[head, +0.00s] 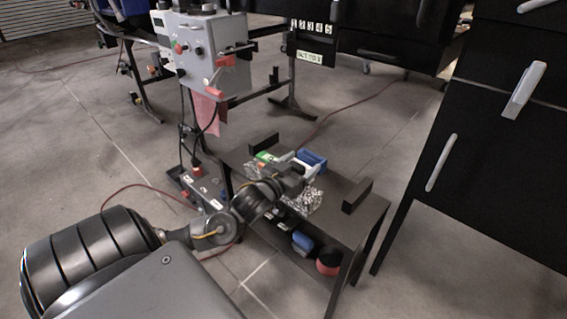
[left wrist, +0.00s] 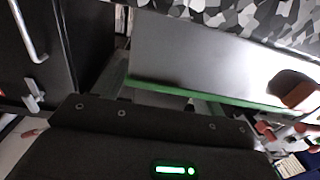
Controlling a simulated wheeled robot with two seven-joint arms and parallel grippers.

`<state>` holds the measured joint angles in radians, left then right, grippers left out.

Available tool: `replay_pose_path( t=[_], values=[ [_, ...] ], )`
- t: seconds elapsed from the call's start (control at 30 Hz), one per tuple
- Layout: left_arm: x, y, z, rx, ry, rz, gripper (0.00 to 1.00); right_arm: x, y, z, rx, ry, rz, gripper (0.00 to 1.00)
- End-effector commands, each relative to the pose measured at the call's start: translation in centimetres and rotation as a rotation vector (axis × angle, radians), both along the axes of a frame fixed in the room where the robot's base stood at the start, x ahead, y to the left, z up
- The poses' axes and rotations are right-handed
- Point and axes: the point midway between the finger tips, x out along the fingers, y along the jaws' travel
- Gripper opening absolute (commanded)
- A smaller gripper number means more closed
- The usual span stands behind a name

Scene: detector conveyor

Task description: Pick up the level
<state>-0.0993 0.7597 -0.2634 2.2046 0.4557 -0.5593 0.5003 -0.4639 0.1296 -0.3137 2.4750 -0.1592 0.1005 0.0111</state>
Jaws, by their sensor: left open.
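My left gripper (head: 293,166) is open over the bench top, close beside the green object and a blue box. In the left wrist view, a green strip (left wrist: 160,88) along a grey surface runs across the space between the two fingers. I cannot tell whether the fingers touch it. My right gripper is in neither view.
The blue box (head: 313,158) and a black-and-white patterned case (head: 305,200) stand close to the gripper on the bench (head: 345,226). A raised dark block (head: 357,195) is at its right end. Black drawers (head: 470,140) stand right. A grey control box (head: 205,50) stands behind.

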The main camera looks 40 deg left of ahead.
Motion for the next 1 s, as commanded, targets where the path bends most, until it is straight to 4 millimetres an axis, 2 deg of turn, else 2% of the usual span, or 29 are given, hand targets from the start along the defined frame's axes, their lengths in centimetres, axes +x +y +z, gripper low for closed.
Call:
replay_pose_path(
  t=[0.2,0.23,0.63,1.0],
  values=[
    [0.09,-0.01,0.02,0.0,0.0,-0.001,0.71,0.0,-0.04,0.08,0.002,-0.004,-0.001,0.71],
    [0.09,-0.01,0.02,0.0,0.0,-0.001,0.68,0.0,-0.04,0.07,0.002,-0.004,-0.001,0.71],
    [0.09,-0.04,0.02,-0.001,0.0,-0.001,0.16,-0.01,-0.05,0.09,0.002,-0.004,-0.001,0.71],
    [0.1,-0.02,0.52,-0.001,-0.002,-0.001,0.15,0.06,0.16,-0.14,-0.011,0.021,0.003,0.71]
  ],
)
